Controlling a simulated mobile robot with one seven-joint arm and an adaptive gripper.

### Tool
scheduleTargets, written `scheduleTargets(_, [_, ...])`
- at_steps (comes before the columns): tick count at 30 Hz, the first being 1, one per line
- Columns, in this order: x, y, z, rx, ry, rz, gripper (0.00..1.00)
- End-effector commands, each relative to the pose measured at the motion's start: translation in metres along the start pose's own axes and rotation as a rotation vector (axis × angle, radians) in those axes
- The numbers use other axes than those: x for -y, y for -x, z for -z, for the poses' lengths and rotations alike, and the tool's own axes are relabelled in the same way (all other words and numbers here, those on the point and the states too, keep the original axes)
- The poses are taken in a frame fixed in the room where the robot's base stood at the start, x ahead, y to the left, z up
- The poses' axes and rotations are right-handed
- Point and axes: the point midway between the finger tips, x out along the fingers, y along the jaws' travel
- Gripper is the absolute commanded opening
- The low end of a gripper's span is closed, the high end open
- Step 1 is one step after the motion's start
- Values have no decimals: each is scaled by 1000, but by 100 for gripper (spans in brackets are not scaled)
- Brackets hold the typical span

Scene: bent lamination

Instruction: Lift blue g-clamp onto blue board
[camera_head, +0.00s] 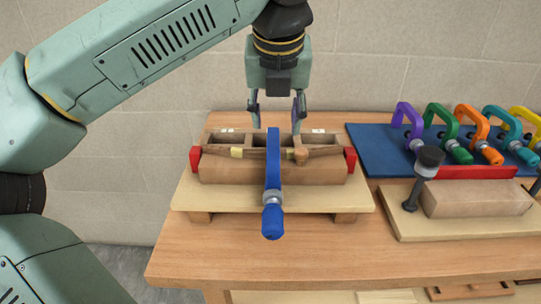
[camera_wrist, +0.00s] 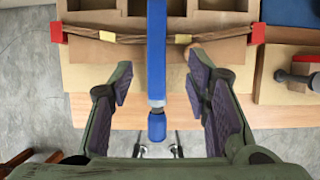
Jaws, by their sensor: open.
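The blue g-clamp (camera_head: 272,172) stands across the middle of the wooden bending form (camera_head: 225,170), its handle end pointing toward the front. My gripper (camera_head: 276,122) is open just above and behind the clamp's upper part. In the wrist view the blue g-clamp (camera_wrist: 156,60) runs between the two open fingers of my gripper (camera_wrist: 157,85), with a gap on each side. The blue board (camera_head: 380,150) lies on the table to the right, with purple, green, orange, teal and yellow clamps along it.
A thin bent strip (camera_head: 250,153) with red end blocks (camera_head: 350,159) lies along the form. A wooden block with a dark upright clamp (camera_head: 426,165) stands in front of the blue board. Bare wooden tabletop (camera_head: 300,250) shows at the front.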

Motion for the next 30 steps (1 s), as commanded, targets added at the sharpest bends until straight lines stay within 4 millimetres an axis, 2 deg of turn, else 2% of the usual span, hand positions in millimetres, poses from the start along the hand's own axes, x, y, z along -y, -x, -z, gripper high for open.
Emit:
scheduleTargets(3, [0,-16,0,-1,-1,3,44])
scheduleTargets(11, [-2,-37,3,-1,-2,5,44])
scheduleTargets(19, [-5,-74,8,0,-2,6,44])
scheduleTargets(27, [-5,-79,8,2,-2,4,44])
scheduleTargets(30, [-5,-79,8,1,-2,4,38])
